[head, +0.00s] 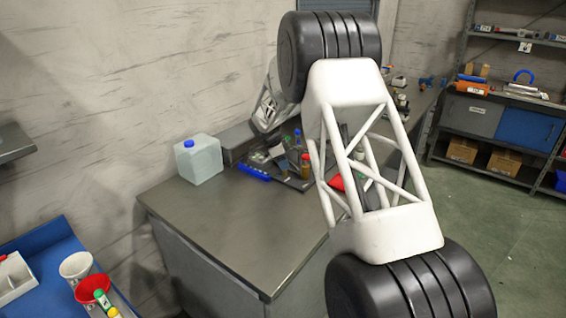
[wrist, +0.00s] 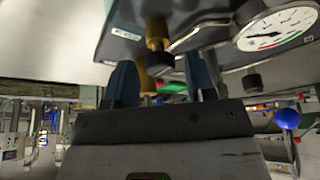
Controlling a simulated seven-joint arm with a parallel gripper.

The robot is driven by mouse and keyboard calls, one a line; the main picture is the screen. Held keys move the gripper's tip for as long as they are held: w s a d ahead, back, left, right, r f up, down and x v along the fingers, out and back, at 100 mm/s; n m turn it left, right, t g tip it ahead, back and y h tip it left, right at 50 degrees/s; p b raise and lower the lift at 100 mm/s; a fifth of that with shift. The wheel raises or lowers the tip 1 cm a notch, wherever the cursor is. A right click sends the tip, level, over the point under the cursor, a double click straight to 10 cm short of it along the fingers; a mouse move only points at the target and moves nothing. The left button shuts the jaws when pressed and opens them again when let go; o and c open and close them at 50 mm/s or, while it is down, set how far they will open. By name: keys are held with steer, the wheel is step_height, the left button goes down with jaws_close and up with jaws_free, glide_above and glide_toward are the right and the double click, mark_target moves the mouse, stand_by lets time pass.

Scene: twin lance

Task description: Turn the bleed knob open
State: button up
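My gripper (wrist: 161,72) shows in the wrist view with its two dark blue-grey fingers spread apart and nothing held between them. A brass fitting with a dark collar (wrist: 157,38) shows beyond and between the fingertips, on the underside of a grey panel in this view. A round white pressure gauge (wrist: 276,30) is at the upper right. A small black knob (wrist: 251,82) sits below the gauge, right of the fingers and apart from them. I cannot tell which of these parts is the bleed knob.
In the head view a grey workbench (head: 230,225) has a clear front half. A translucent jug with a blue cap (head: 199,160) stands at its back left, by the wall. Bottles (head: 305,165) and small items crowd behind my arm. A blue ball (wrist: 287,118) shows at right in the wrist view.

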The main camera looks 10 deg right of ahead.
steer(key=c, duration=0.7)
steer(key=shift+n, duration=0.3)
steer(key=n+t, duration=0.1)
steer(key=n, duration=0.3)
steer(key=shift+s+r+t, duration=0.1)
steer(key=shift+s+t, duration=0.05)
steer(key=shift+t, duration=0.25)
steer(key=n+t+y, duration=0.1)
steer(key=n, duration=0.3)
steer(key=shift+s+d, duration=0.1)
steer(key=shift+d, duration=0.05)
steer(key=n, duration=0.2)
steer(key=n+t+y, duration=0.1)
steer(key=n, duration=0.2)
steer(key=shift+d+y, duration=0.1)
steer(key=shift+y, duration=0.2)
steer(key=shift+s+d+n+t+y, duration=0.15)
steer(key=shift+n+y, duration=0.3)
steer(key=shift+n, duration=0.6)
steer(key=shift+w+a+n+t+y, duration=0.1)
steer(key=shift+n+t+y, duration=0.25)
steer(key=shift+n, duration=0.7)
